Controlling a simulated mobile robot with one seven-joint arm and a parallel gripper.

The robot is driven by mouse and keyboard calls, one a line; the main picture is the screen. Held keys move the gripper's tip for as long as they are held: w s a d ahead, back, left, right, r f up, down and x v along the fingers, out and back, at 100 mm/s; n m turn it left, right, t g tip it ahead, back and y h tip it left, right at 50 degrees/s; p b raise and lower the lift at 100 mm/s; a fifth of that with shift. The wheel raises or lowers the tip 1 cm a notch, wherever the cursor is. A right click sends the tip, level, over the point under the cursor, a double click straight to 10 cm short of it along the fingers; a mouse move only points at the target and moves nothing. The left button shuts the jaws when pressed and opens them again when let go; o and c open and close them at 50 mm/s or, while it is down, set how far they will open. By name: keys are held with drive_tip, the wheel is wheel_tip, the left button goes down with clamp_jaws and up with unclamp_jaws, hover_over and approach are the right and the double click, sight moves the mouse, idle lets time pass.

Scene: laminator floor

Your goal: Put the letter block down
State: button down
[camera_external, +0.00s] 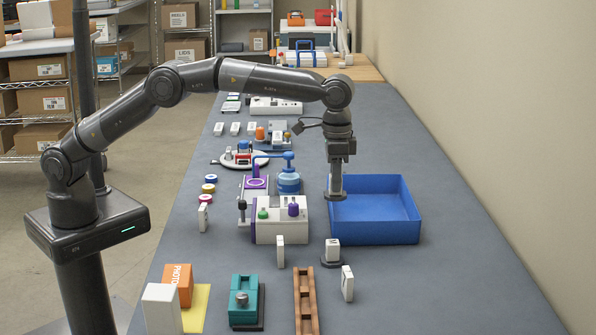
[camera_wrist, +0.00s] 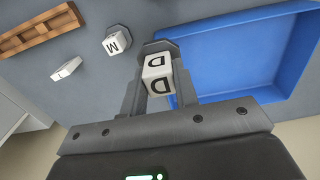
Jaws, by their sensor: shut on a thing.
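My gripper (camera_wrist: 158,82) is shut on a white letter block (camera_wrist: 157,74) marked with a black D on two faces, seen in the wrist view. A dark eight-sided piece (camera_wrist: 157,46) shows just behind the block; I cannot tell whether the block touches it. In the external view my gripper (camera_external: 337,195) points down at the left edge of a blue tray (camera_external: 374,237), low over the table. The held block cannot be made out there. The tray also shows in the wrist view (camera_wrist: 240,50), to the right of the block, and looks empty.
A white M block (camera_external: 332,250) sits on a dark base in front of the tray. A white tile (camera_external: 347,283) stands to its right. A brown wooden rack (camera_external: 306,300) lies nearer. A white machine with knobs (camera_external: 278,230) stands left of my gripper. The table's right side is clear.

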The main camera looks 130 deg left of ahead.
drive_tip(key=s+a+f, duration=0.2)
drive_tip(key=s+a, duration=0.1)
drive_tip(key=a, duration=0.8)
wheel_tip(320, 180, down, 10)
drive_tip(key=shift+d, duration=0.15)
drive_tip(key=shift+f, duration=0.15)
drive_tip(key=c, duration=1.1)
unclamp_jaws()
drive_tip(key=shift+s, duration=0.1)
drive_tip(key=shift+r, duration=6.05)
